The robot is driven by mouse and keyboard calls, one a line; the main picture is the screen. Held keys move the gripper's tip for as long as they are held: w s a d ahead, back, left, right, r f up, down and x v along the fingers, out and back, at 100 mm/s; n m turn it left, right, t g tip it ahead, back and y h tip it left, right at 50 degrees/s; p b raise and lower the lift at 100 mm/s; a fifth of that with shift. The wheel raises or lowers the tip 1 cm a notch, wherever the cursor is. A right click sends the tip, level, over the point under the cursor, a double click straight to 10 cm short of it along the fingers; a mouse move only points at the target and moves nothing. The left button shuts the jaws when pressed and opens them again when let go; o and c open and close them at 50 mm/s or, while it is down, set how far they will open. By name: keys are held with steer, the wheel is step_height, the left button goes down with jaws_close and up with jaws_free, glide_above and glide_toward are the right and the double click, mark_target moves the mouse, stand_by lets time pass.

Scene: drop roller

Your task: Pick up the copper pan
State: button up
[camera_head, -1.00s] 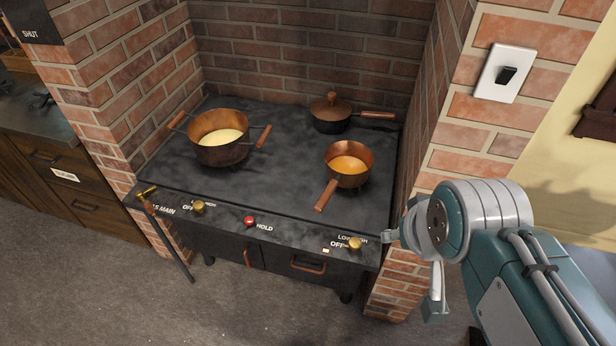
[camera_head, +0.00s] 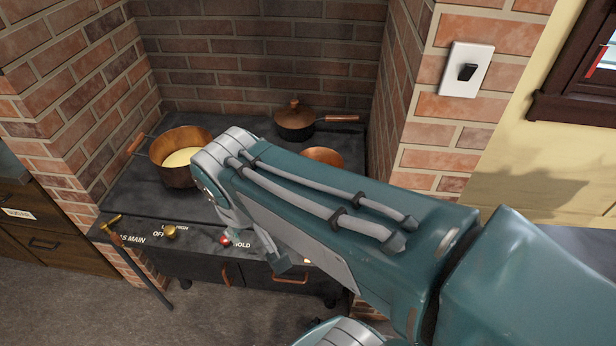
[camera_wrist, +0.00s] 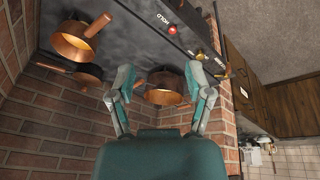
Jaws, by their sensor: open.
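A small copper pan (camera_head: 322,155) with one handle and orange contents stands on the right of the stove; my arm hides most of it in the head view. It shows at upper left in the wrist view (camera_wrist: 72,44). A larger copper pot (camera_head: 172,178) with pale yellow contents stands on the left of the stove; it also shows in the wrist view (camera_wrist: 164,80). My gripper (camera_wrist: 160,70) is open and empty. In the wrist view its fingers appear on either side of the larger pot; I cannot tell the gap to it. The small pan lies outside the fingers.
A dark lidded pan (camera_head: 294,122) with a copper handle stands at the back right of the stove (camera_head: 135,200). Brick walls enclose the stove. The front panel has a red HOLD button (camera_head: 225,240) and brass knobs (camera_head: 170,231). A switch (camera_head: 466,70) is on the right wall.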

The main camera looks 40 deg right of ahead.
steer(key=w+d+f+g+h, duration=0.2)
steer(key=w+d+f+h, duration=0.25)
steer(key=f, duration=0.35)
steer(key=w+d+f+g+h, duration=0.2)
steer(key=w+d+f+h, duration=0.1)
steer(key=w+f+h, duration=0.3)
steer(key=w+d+f+g+h, duration=0.2)
steer(key=w+d+f+h, duration=0.25)
steer(key=f, duration=0.45)
steer(key=x, duration=0.7)
steer(key=s+x, duration=0.1)
steer(key=x, duration=0.2)
steer(key=shift+d, duration=0.3)
steer(key=shift+r, duration=0.1)
jaws_close()
